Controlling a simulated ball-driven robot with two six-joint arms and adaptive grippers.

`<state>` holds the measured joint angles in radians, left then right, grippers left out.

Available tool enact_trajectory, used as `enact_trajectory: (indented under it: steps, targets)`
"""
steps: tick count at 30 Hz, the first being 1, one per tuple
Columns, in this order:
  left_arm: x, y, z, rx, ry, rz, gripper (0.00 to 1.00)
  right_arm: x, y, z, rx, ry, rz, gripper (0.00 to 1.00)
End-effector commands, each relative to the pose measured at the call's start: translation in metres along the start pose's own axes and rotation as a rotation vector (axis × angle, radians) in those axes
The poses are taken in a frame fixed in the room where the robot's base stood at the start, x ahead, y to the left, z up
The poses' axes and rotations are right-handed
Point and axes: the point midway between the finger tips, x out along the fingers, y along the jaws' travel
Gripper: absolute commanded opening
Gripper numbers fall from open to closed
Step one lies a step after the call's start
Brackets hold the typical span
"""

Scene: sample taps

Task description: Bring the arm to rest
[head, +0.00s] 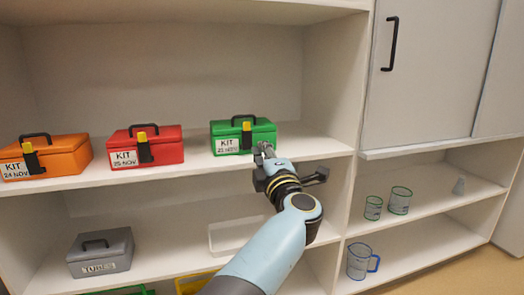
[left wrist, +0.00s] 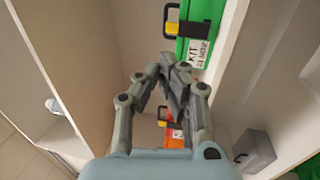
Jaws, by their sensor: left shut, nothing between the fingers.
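My left gripper (head: 264,152) is shut and empty at the front edge of the upper shelf, just in front of the green kit box (head: 259,135). My left arm reaches up to it from the bottom of the head view. In the left wrist view the closed fingers (left wrist: 167,72) point at the shelf unit, with the green box (left wrist: 205,22) beside their tips. I cannot tell whether they touch it. The box stands upright with its black handle and yellow-tipped latch showing. My right gripper is not in view.
A red kit box (head: 166,151) and an orange kit box (head: 62,158) stand left on the same shelf (head: 195,162).

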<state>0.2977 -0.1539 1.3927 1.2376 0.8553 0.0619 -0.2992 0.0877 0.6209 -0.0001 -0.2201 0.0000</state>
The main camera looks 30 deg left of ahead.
Motion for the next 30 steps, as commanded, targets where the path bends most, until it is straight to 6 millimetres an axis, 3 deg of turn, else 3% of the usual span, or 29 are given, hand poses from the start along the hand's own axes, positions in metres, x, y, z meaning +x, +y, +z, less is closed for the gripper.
enact_trajectory:
  steps: [6,11,14,17,20,24,30]
  targets:
    - [0.000,0.000,0.000,0.000,0.000,0.000,0.00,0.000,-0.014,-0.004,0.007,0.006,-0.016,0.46]
    - [-0.001,-0.001,-0.001,0.001,0.000,-0.002,0.00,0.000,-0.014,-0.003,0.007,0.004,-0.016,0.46]
    - [-0.008,-0.017,-0.009,0.027,-0.004,-0.019,0.00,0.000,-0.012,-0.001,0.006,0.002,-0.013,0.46]
    - [-0.026,-0.059,-0.030,0.111,-0.019,-0.059,0.00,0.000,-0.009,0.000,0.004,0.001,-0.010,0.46]
    - [-0.059,-0.125,-0.055,0.307,-0.106,-0.093,0.00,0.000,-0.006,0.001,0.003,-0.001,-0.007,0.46]
    - [-0.123,-0.222,-0.082,0.629,-0.357,-0.141,0.00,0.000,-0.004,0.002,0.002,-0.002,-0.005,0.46]
    - [-0.230,-0.339,-0.140,1.003,-0.751,-0.249,0.00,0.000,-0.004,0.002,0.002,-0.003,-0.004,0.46]
